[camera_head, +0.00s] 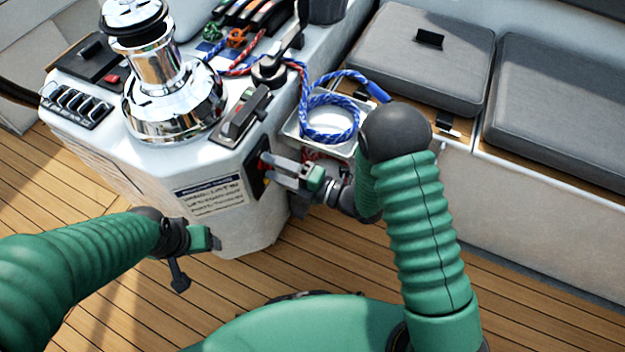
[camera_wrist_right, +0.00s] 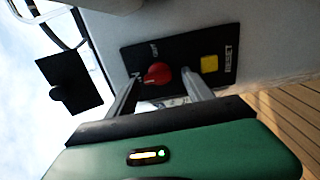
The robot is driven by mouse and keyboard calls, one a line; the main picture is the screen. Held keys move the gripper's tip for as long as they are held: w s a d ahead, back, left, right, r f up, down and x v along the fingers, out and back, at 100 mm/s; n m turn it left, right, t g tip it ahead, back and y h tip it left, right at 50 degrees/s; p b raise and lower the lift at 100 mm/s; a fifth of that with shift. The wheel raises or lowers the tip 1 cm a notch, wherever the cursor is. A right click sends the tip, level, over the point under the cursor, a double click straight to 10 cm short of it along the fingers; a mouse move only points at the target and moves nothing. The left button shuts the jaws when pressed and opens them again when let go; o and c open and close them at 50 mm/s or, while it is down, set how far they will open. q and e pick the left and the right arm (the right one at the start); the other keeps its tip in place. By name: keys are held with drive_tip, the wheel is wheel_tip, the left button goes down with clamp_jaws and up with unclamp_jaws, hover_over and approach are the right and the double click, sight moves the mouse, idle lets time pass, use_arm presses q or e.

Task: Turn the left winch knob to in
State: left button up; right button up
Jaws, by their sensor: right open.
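A red knob (camera_wrist_right: 157,73) sits on a black panel (camera_wrist_right: 180,52) with a small label above it that looks like OFF. The panel also shows in the head view (camera_head: 257,182), on the end face of the white console, mostly behind my gripper. I cannot read any winch name on it. My right gripper (camera_head: 272,170) is open in front of this panel. In the wrist view its fingers (camera_wrist_right: 160,88) stand on either side of the red knob, with no clear contact. My left gripper (camera_head: 200,243) hangs low, apart from the console; its jaws are unclear.
A yellow button (camera_wrist_right: 209,63) marked RESET is beside the right finger. A chrome winch (camera_head: 165,85) stands on the console (camera_head: 225,240). A blue rope (camera_head: 328,125) lies in a tray beside it. Grey cushions (camera_head: 425,60) line the bench. The wooden deck is clear.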

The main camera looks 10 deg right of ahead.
drive_tip(key=p+v, duration=0.3)
drive_tip(key=v, duration=1.3)
drive_tip(key=shift+d, duration=0.2)
drive_tip(key=shift+s, duration=0.15)
